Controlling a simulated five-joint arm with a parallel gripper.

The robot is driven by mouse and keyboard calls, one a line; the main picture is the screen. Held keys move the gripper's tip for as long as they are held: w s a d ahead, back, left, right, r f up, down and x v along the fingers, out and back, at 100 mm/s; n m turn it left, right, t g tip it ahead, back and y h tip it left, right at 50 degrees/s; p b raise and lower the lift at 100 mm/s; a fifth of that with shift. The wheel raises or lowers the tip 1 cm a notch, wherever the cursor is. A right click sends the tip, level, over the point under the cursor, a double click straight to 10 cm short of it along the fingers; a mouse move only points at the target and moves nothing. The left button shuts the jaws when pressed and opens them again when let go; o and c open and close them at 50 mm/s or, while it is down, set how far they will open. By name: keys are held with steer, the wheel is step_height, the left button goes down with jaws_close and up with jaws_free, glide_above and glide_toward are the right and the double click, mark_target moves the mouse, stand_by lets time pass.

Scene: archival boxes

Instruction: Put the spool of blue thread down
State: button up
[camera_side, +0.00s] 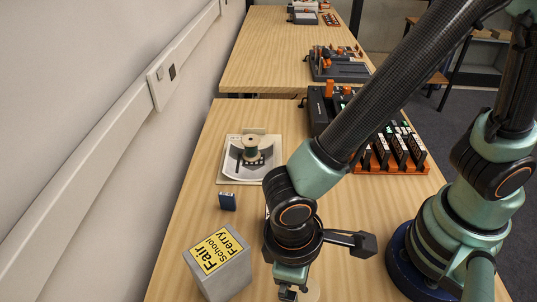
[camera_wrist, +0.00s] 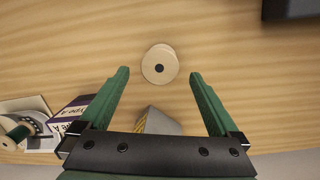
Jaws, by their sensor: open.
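A pale wooden spool (camera_wrist: 159,65) stands on end on the bare wood table in the wrist view, its round top and dark centre hole facing the camera. The colour of its thread is hidden from above. My gripper (camera_wrist: 159,73) is open, with its two green fingers on either side of the spool in the picture and a gap to each. In the side view my gripper (camera_side: 288,292) is at the bottom edge, with a pale disc (camera_side: 312,293) partly showing beside it. Another spool (camera_side: 251,147), with dark greenish thread, stands on a grey printed sheet.
An orange rack (camera_side: 393,157) of dark units and a black case are farther back.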

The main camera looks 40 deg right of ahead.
mark_target(302, 293)
steer(key=shift+s+d+f, duration=0.15)
steer(key=shift+d+f, duration=0.05)
steer(key=shift+f, duration=1.1)
steer(key=shift+s+d+f, duration=0.1)
steer(key=shift+d+f, duration=0.1)
steer(key=shift+f, duration=1.1)
jaws_close()
steer(key=shift+r, duration=0.15)
step_height(302, 293, up, 18)
steer(key=w+d+m, duration=0.3)
steer(key=w+d, duration=0.5)
steer(key=w, duration=0.4)
steer(key=w+d+m, duration=0.1)
steer(key=w+d, duration=0.2)
steer(key=d, duration=0.4)
steer(key=w+d+f+m+y, duration=0.1)
steer(key=w+d, duration=0.3)
steer(key=d, duration=0.4)
steer(key=shift+w+d+m+g, duration=0.25)
steer(key=shift+w+m+g, duration=0.05)
steer(key=shift+m, duration=0.2)
